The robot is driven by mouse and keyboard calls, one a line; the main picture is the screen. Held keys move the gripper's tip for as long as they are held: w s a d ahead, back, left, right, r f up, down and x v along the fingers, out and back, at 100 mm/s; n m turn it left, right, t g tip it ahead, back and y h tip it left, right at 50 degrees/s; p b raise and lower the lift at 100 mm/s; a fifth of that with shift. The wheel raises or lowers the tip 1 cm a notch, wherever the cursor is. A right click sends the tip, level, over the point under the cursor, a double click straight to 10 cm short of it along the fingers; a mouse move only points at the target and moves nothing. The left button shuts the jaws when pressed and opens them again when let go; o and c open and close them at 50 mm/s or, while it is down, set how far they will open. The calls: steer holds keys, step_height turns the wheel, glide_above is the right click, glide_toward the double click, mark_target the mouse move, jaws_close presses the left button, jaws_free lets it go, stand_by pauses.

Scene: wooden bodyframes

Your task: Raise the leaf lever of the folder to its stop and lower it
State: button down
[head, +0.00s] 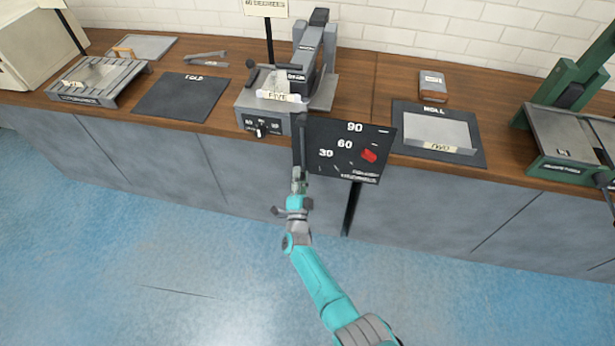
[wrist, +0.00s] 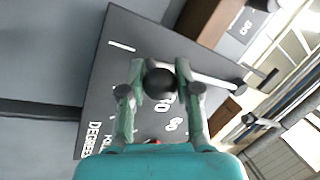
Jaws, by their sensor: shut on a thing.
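The folder (head: 262,105) is a grey machine on the bench in the head view, with a card reading FIVE on it. Its leaf lever (head: 300,142) is a dark bar at the front right, hanging down beside the degree board. In the wrist view the lever ends in a round black knob (wrist: 160,84), with its pale rod (wrist: 216,80) running right. My gripper (head: 298,178) is at the lever's lower end, shut on the knob, one finger on each side. The head view shows the grip only small.
A black degree board (head: 340,165) marked 30, 60 and 90, with a red mark (head: 369,156), stands right of the lever. A black mat (head: 181,97) lies left of the folder. A NOLL tray (head: 440,130) and a green machine (head: 570,135) stand right. The blue floor in front is clear.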

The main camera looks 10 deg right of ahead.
steer(key=shift+w+a, duration=0.1)
steer(key=shift+a, duration=0.2)
steer(key=c, duration=0.8)
jaws_free()
steer(key=shift+a, duration=0.1)
steer(key=v, duration=1.2)
steer(key=shift+f, duration=0.1)
